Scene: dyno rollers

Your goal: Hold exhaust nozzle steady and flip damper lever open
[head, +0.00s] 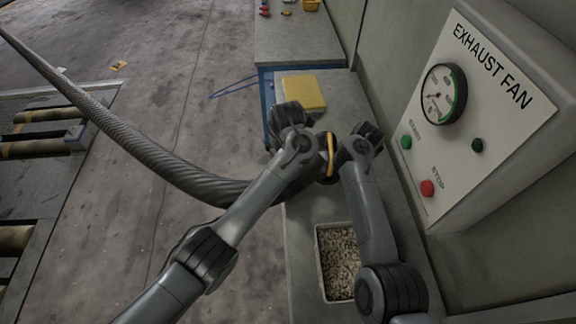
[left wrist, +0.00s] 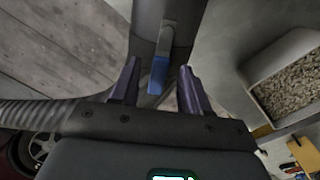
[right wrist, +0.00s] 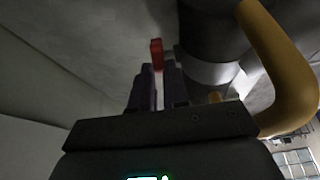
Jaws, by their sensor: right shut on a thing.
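The exhaust nozzle, at the end of a ribbed grey hose (head: 190,180), is mostly hidden behind my grippers. Its yellow loop handle (head: 331,155) shows between them, and again large at right in the right wrist view (right wrist: 285,65). My left gripper (left wrist: 160,88) is open, with its fingers either side of a blue tab (left wrist: 159,74) on a grey pipe, apart from it. My right gripper (right wrist: 160,78) is nearly closed around a red tab (right wrist: 156,52) beside the dark nozzle body. Which tab is the damper lever I cannot tell.
A grey bench (head: 300,270) lies below, with a tray of pellets (head: 319,262) and a yellow box (head: 303,91). An exhaust fan panel (head: 485,90) with gauge and buttons stands close at right. Rollers (head: 40,145) are at left. Floor between is mostly clear.

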